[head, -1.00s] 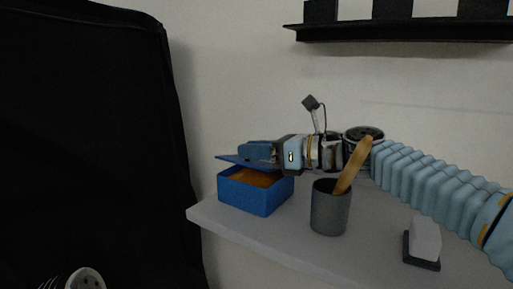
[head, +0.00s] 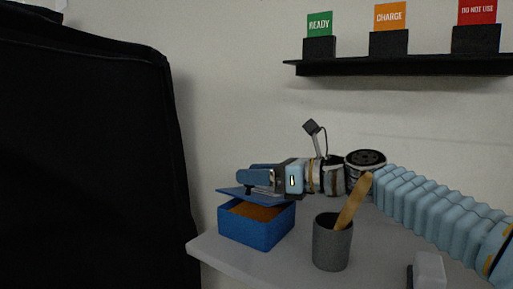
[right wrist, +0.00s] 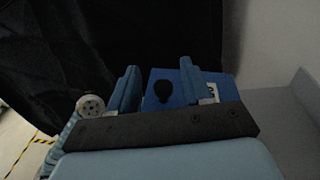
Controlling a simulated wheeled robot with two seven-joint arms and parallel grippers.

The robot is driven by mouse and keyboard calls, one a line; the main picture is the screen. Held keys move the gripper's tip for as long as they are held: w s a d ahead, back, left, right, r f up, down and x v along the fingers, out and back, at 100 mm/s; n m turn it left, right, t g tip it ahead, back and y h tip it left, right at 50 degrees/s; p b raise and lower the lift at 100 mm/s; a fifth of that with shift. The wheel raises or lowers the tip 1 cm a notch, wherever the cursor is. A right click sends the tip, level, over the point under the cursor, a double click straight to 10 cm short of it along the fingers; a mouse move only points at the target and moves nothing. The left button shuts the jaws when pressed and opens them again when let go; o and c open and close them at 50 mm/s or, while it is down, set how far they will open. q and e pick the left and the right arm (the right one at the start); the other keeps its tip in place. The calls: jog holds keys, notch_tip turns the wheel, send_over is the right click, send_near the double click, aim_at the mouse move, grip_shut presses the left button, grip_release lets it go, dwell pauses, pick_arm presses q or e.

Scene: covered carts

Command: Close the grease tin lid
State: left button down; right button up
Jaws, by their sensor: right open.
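The blue grease tin (head: 248,229) stands near the left end of the grey tabletop. Its blue lid (head: 234,191) is partly open, tilted over the top, and the orange-brown grease (head: 255,212) shows in the gap below it. My right gripper (head: 257,176) is open just above the lid, reaching in from the right; whether it touches the lid cannot be told. In the right wrist view, a blue panel of the lid (right wrist: 180,88) with a black round mark or knob shows between the two blue fingers (right wrist: 157,82). My left gripper is out of view.
A grey cup (head: 332,246) with a wooden stick stands right of the tin, in front of my right arm. A dark-topped canister (head: 364,160) is behind. A white block (head: 429,270) stands front right. A shelf (head: 400,67) with signs is above; a black cover (head: 90,150) hangs left.

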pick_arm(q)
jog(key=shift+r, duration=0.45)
pick_arm(e)
jog(key=s+r, duration=1.1)
jog(key=s, duration=0.3)
jog(key=shift+a, duration=0.3)
jog(key=w+f+n+t+h, duration=0.1)
jog(key=w+f+n, duration=0.3)
jog(key=n, duration=0.5)
jog(key=w+f+n+t+h+b, duration=0.1)
jog(key=w+f+n+h, duration=0.3)
jog(key=n, duration=0.6)
jog(key=w+f+n+t+h+b, duration=0.1)
jog(key=w+f+n+t+h, duration=0.1)
jog(key=n, duration=0.8)
jog(key=shift+w+d+f+h, duration=0.15)
jog(key=shift+w+f+h, duration=0.55)
jog(key=shift+w+f, duration=0.5)
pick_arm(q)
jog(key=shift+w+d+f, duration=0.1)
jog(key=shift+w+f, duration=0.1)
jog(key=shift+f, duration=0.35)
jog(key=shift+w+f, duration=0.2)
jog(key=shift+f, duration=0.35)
